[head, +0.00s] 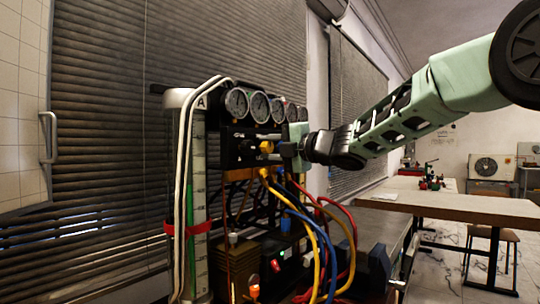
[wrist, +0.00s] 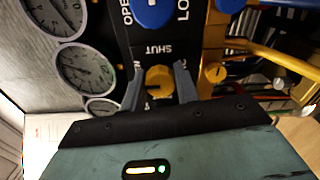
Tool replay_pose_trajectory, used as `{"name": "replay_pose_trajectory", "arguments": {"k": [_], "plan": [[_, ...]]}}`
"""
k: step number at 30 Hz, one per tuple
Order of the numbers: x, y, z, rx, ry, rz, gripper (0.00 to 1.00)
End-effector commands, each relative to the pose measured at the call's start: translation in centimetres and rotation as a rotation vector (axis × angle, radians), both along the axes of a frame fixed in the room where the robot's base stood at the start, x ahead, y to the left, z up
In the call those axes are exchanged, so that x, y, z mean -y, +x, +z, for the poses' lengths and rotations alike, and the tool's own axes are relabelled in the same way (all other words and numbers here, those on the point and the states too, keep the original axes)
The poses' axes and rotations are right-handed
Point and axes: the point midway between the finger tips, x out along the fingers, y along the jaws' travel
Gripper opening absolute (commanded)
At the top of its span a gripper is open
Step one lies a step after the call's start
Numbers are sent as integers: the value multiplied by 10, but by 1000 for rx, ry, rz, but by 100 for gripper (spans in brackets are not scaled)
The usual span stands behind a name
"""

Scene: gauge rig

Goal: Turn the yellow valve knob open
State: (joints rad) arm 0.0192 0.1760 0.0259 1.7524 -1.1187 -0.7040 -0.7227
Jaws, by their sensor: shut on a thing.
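The yellow valve knob (wrist: 158,81) sits on the black panel between the two grey fingers of my gripper (wrist: 158,88) in the wrist view. My gripper is shut on it, one finger on each side. A pale line or slot on the knob's face is partly visible, but its exact angle is hard to tell. The word SHUT is printed just above the knob, upside down. In the head view a yellow knob (head: 266,147) shows at the panel front, with my gripper (head: 277,152) reaching it from the right.
Round gauges (head: 260,107) line the top of the rig. Yellow, blue and red hoses (head: 325,240) hang below the panel. A wooden table (head: 460,205) stands right.

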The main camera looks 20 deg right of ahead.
Motion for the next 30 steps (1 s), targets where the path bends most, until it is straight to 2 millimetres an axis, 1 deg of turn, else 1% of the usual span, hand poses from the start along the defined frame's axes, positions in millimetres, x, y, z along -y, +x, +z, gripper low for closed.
{"name": "replay_pose_trajectory", "arguments": {"k": [1,16,17,18,19,26,30], "plan": [[-1,0,-2,3,-8,2,8],[-1,0,-2,11,-21,3,8],[-1,0,-2,11,-21,3,39],[-1,0,-2,11,-21,3,50],[-1,0,-2,11,-21,3,52],[0,0,-1,12,-19,2,52],[4,-5,0,12,-18,0,52]]}}
